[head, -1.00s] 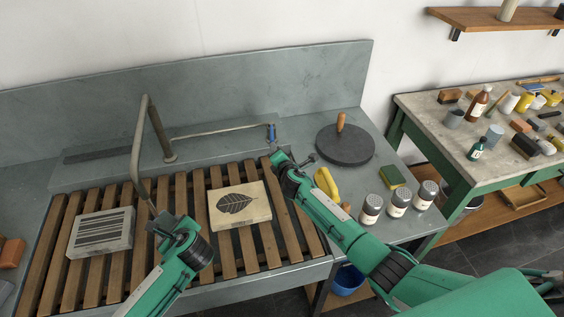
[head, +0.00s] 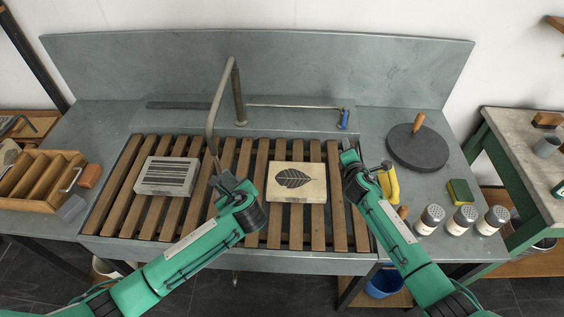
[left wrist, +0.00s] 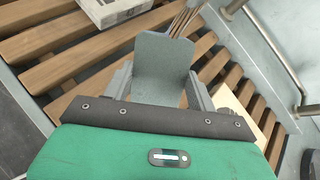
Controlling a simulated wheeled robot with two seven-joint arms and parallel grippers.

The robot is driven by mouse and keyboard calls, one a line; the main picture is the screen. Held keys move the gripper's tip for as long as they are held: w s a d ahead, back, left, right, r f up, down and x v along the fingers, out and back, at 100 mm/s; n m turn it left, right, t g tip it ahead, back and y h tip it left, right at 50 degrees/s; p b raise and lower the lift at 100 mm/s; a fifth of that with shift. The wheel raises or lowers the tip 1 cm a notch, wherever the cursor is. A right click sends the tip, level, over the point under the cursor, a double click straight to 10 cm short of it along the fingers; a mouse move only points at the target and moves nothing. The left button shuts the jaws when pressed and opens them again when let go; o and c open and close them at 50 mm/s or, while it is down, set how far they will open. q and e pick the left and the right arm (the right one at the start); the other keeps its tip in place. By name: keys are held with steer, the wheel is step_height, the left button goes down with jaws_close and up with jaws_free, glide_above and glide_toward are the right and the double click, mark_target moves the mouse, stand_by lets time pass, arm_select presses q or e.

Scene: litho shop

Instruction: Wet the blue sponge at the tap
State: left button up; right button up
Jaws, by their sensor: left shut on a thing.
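My left gripper (head: 226,184) is over the wooden slats, just below the low end of the bent grey tap pipe (head: 221,92). It is shut on a dull grey-blue block, which stands between the fingers in the left wrist view (left wrist: 162,62). Its colour is muted, and I cannot tell whether it is wet. The tap's thin rod runs right to a blue handle (head: 344,119). My right gripper (head: 349,160) is over the right end of the slats, below that handle; its jaw opening is too small to make out.
A striped block (head: 167,176) and a leaf-print block (head: 297,182) lie on the slatted rack (head: 248,232). At right are a round dark disc (head: 417,149), a green-yellow sponge (head: 459,191) and shaker jars (head: 430,219).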

mark_target(344, 124)
stand_by(0.8)
steer(key=shift+w+a+f+n+t+h, duration=0.1)
steer(key=shift+w+n+t+h, duration=0.4)
steer(key=shift+w+n, duration=1.45)
steer(key=shift+w+r+n+t+h, duration=0.15)
steer(key=shift+w+n+h, duration=0.7)
steer(key=shift+w+n, duration=1.05)
steer(key=shift+w+a+f+n+t+h, duration=0.15)
steer(key=shift+w+n+t+h, duration=0.35)
steer(key=shift+w+n, duration=1.45)
steer(key=shift+d, duration=0.1)
jaws_close()
